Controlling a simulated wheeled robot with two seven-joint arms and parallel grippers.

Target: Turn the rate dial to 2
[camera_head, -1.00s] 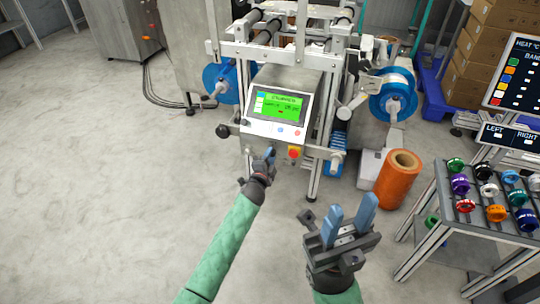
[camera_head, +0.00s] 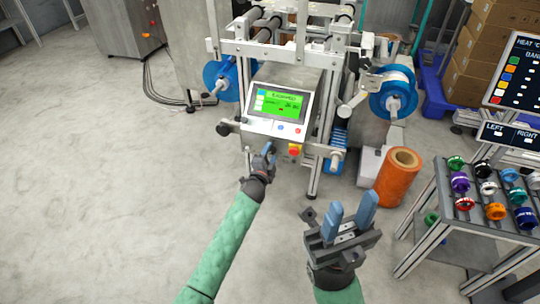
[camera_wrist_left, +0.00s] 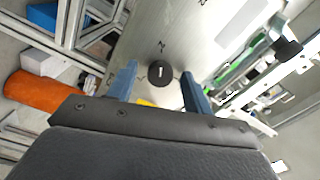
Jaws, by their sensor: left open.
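The rate dial (camera_wrist_left: 160,73) is a small round black knob with a white pointer line, on a bare metal panel (camera_wrist_left: 190,35) in the left wrist view. Small dark marks are printed around it; one above it looks like a 2 (camera_wrist_left: 161,45). My left gripper (camera_wrist_left: 160,90) is open, its two blue fingers on either side of the dial, with gaps visible on both sides. In the head view my left gripper (camera_head: 267,153) is at the front of the machine below the screen, hiding the dial. My right gripper (camera_head: 350,215) is open and empty, away from the machine.
The machine's green screen (camera_head: 280,105) sits above my left gripper, and a red emergency button (camera_head: 294,150) is close to its right. An orange roll (camera_head: 397,178) stands on the floor at right, beside a rack (camera_head: 445,205) of coloured reels. Floor at left is clear.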

